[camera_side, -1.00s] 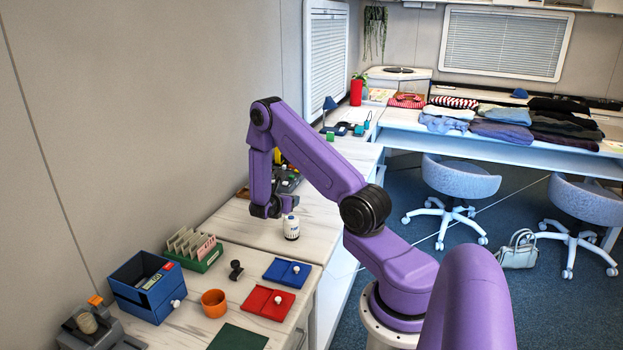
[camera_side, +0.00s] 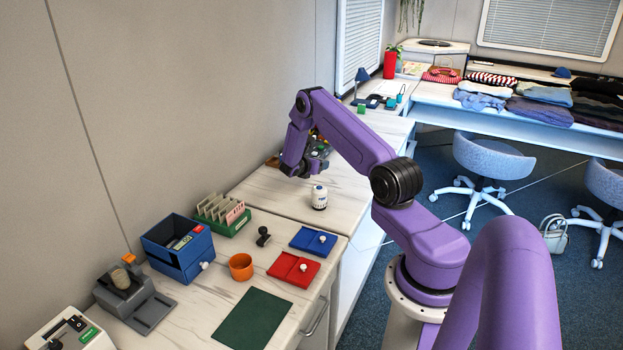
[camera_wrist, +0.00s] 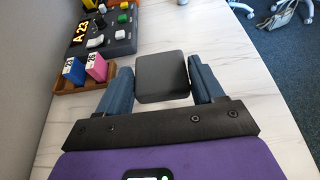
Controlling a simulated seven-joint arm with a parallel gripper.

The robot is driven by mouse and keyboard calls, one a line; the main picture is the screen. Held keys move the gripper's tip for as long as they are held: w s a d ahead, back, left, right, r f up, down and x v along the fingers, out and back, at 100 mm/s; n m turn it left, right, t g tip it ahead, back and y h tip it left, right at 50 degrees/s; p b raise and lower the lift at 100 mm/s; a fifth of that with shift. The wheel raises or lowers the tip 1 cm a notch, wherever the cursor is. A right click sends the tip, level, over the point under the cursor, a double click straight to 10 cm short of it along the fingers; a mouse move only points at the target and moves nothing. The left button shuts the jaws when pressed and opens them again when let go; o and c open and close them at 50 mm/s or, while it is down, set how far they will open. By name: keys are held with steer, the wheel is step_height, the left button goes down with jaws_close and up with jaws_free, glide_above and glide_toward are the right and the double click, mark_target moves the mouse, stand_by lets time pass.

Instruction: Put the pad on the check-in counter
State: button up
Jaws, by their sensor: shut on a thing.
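A dark grey square pad (camera_wrist: 162,77) sits between the two blue-grey fingers of my gripper (camera_wrist: 162,82) in the wrist view. The gripper is shut on it, over the pale wood-look counter top (camera_wrist: 230,70). In the side view my gripper (camera_side: 305,166) is over the far counter section (camera_side: 265,190), behind a small white jar (camera_side: 319,198). The pad cannot be made out there. I cannot tell for sure which section is the check-in counter.
A console with an "A 23" display (camera_wrist: 80,32) and a wooden tray (camera_wrist: 70,85) with blue and pink tags stand left of the pad. The nearer counter holds a blue box (camera_side: 177,247), an orange cup (camera_side: 241,267), a red tray (camera_side: 293,269) and a green mat (camera_side: 252,318).

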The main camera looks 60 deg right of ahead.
glide_above(311, 184)
steer(key=shift+s+a+f, duration=0.1)
steer(key=shift+f, duration=1.3)
steer(key=shift+s+a+f, duration=0.1)
steer(key=shift+f, duration=1.3)
steer(key=shift+w+d+f, duration=0.15)
steer(key=shift+f, duration=1.5)
steer(key=shift+f, duration=0.15)
steer(key=o, duration=1.1)
